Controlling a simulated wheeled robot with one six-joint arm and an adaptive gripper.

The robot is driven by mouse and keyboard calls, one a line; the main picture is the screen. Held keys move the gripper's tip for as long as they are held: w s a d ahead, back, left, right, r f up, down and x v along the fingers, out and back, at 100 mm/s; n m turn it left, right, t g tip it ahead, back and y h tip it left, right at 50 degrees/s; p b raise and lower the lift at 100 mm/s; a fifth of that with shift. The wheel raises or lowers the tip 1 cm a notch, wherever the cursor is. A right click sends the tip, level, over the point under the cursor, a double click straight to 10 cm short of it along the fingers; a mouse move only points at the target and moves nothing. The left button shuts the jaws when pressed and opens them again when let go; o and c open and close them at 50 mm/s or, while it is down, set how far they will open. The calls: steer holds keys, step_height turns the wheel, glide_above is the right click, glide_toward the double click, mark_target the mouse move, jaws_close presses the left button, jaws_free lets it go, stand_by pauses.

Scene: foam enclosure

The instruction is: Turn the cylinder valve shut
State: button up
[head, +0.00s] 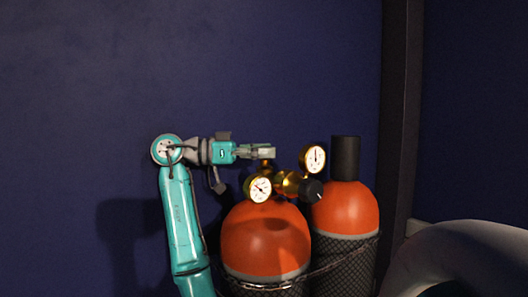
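Two orange gas cylinders stand side by side. The front left cylinder (266,238) carries a brass regulator (287,184) with two dial gauges, one at the left (259,189) and one higher at the right (314,158). A black knob (311,190) sits at the regulator's right end. A small brass part (266,166), possibly the valve, shows just below my fingers; its top is hidden or too small to make out. My gripper (264,151) points right, level, above the left cylinder. Its fingers appear side-on, so their gap and any contact with the brass are unclear.
The right cylinder (346,210) has a tall black cap (345,157). A chain (345,263) runs across both cylinders. A dark post (400,110) stands at the right, and a thick pale curved tube (470,260) fills the lower right. The space above the gripper is clear before the blue wall.

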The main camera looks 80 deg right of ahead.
steer(key=shift+o, duration=0.2)
step_height(320, 180, up, 10)
stand_by(0.7)
steer(key=shift+f, duration=0.1)
stand_by(0.4)
